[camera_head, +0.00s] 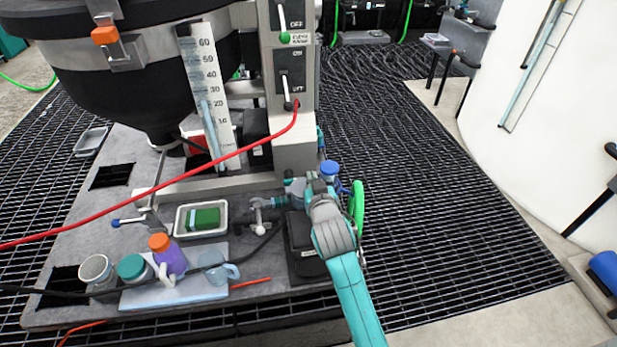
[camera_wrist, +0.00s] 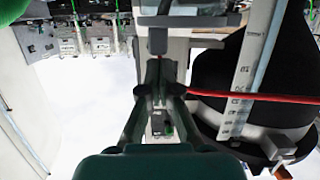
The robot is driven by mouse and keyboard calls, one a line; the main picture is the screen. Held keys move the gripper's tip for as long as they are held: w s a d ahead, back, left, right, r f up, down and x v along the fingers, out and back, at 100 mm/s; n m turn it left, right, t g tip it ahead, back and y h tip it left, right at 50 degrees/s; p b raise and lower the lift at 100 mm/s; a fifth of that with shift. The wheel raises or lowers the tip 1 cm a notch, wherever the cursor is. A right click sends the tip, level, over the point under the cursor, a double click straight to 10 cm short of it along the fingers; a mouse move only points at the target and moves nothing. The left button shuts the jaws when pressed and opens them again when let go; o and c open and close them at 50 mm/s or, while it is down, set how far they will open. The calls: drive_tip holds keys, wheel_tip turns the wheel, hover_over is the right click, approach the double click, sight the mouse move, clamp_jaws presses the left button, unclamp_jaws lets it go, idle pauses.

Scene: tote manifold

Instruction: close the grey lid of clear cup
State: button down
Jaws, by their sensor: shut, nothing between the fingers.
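The clear cup (camera_head: 226,274) stands on the light-blue mat at the lower left in the head view. It is see-through and bluish, with a handle on its right. Its grey lid (camera_head: 210,258) shows at the cup's upper left and looks raised; the exact angle is too small to tell. My gripper (camera_head: 318,188) is up and to the right of the cup, well apart from it, and partly hidden by my arm. In the wrist view my gripper (camera_wrist: 158,42) is shut and empty. The cup does not show in the wrist view.
A purple bottle (camera_head: 171,260) with an orange cap, a teal-lidded cup (camera_head: 134,270) and a white cup (camera_head: 97,270) stand left of the clear cup. A tray (camera_head: 181,221) holds a green block. A red cable (camera_head: 150,190) crosses above the bench.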

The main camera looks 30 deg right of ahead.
drive_tip(key=shift+d+f+m, duration=0.15)
drive_tip(key=shift+f+m, duration=0.05)
drive_tip(key=shift+m, duration=0.1)
drive_tip(key=shift+s, duration=0.1)
drive_tip(key=shift+r, duration=0.1)
idle(0.3)
